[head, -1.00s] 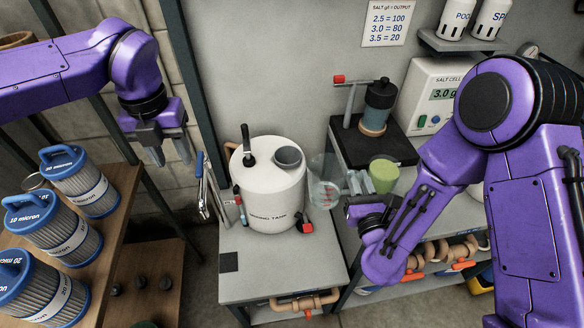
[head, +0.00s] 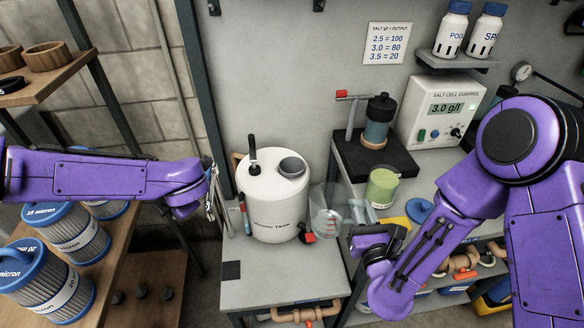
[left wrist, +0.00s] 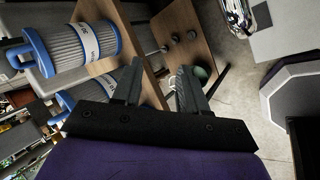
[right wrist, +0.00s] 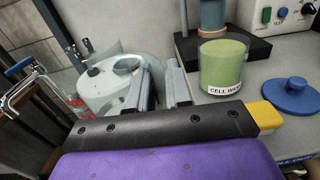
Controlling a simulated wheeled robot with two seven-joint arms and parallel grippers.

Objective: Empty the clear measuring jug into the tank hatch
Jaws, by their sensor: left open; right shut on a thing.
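The clear measuring jug (head: 324,222), with red markings, is upright just right of the white mixing tank (head: 270,208). In the head view it overlaps the tank's lower right edge; I cannot tell whether it touches the bench. My right gripper (right wrist: 160,88) is shut on the jug, at its handle side; the hold itself is partly hidden. The tank hatch (head: 291,167) is a grey round opening on the tank top, up and left of the jug; it also shows in the right wrist view (right wrist: 127,66). My left gripper (left wrist: 158,88) is open and empty near the wooden shelf, left of the tank.
A green cell wash container (head: 382,188) and a blue lid (head: 418,210) are right of the jug. A black handle (head: 253,152) stands up from the tank top. Filter cartridges (head: 75,230) fill the left wooden shelf. The bench front (head: 285,273) is mostly clear.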

